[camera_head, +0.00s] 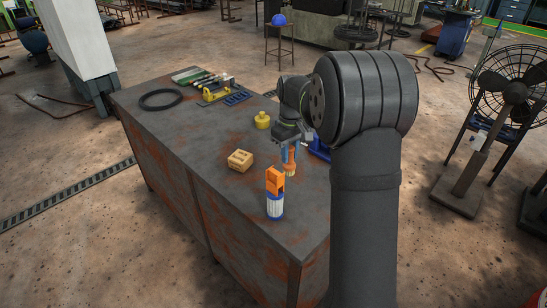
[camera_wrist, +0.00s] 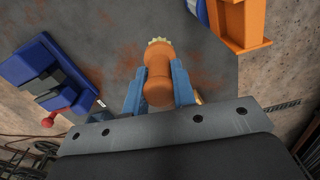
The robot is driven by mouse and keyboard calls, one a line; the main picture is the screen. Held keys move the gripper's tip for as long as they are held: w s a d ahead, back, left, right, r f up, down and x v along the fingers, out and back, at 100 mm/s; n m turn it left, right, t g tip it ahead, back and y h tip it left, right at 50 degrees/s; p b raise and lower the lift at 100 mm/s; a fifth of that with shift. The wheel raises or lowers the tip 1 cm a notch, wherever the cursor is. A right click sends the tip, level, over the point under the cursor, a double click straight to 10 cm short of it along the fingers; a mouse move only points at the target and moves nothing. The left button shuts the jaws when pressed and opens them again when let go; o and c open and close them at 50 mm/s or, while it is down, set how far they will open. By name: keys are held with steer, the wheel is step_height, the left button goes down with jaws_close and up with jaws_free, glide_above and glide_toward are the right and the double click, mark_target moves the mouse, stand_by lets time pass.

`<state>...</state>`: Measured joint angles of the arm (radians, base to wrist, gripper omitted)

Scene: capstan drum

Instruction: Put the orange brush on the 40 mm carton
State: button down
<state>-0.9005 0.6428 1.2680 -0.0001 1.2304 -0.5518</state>
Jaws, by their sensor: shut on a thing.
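My gripper (camera_head: 289,147) is shut on the orange brush (camera_head: 291,160), which hangs with its pale bristles downward near the right side of the bench. In the wrist view, the brush (camera_wrist: 158,85) sits between the two blue fingers of my gripper (camera_wrist: 158,76), its bristles pointing away from the wrist. I cannot tell whether the bristles touch the bench. A small tan carton (camera_head: 240,161) lies on the bench top to the left of the gripper, apart from the brush. Its top looks bare. The carton is not clearly visible in the wrist view.
A blue vise (camera_head: 319,149) is close on the right. A yellow pot (camera_head: 262,121) stands behind the carton. A black ring (camera_head: 160,99) and tools lie farther left. Bench (camera_head: 205,148) around the carton is clear.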

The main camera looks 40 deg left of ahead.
steer(key=shift+w+d+r, duration=0.15)
steer(key=shift+w+r, duration=0.05)
steer(key=shift+r, duration=0.1)
steer(key=w+a+r+n, duration=0.1)
steer(key=w+a+r, duration=0.1)
steer(key=a, duration=0.3)
steer(key=w+a+r, duration=0.2)
steer(key=a+r, duration=0.1)
steer(key=a, duration=0.3)
steer(key=shift+s+a+f, duration=0.9)
steer(key=shift+a+f, duration=0.7)
steer(key=shift+f, duration=0.25)
steer(key=shift+s+a+f, duration=0.9)
steer(key=shift+a+f, duration=0.75)
steer(key=shift+f, duration=0.25)
steer(key=shift+s+a+f, duration=0.9)
steer(key=shift+a+f, duration=0.7)
steer(key=shift+f, duration=0.25)
steer(key=shift+f, duration=0.1)
steer(key=c, duration=1.2)
jaws_free()
step_height(320, 180, up, 12)
steer(key=shift+r, duration=0.15)
